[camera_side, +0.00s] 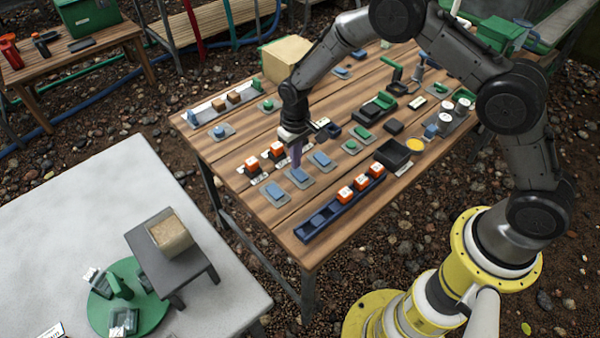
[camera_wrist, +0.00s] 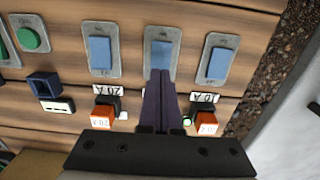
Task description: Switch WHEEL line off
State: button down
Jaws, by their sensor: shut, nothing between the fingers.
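Three blue rocker switches on grey plates stand in a row on the wooden table: a left one (camera_wrist: 100,53), a middle one (camera_wrist: 159,52) and a right one (camera_wrist: 217,63) in the wrist view. They also show in the side view as a near one (camera_side: 275,192), a middle one (camera_side: 299,177) and a far one (camera_side: 322,160). Their plate lettering is too small to read, so I cannot tell which is WHEEL. My gripper (camera_wrist: 162,73) is shut and empty, fingers pointing down at the middle switch's near edge. I cannot tell whether they touch it.
Orange blocks (camera_wrist: 104,117) (camera_wrist: 206,122) marked 20 A and 10 A sit close beside my fingers. A blue rail (camera_side: 318,222) with orange blocks lies at the table's front. A green button (camera_wrist: 31,38) and a small dark blue socket (camera_wrist: 43,85) stand left in the wrist view.

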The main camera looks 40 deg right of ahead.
jog(key=shift+f, duration=0.95)
dwell(0.7)
jog(key=shift+r, duration=3.55)
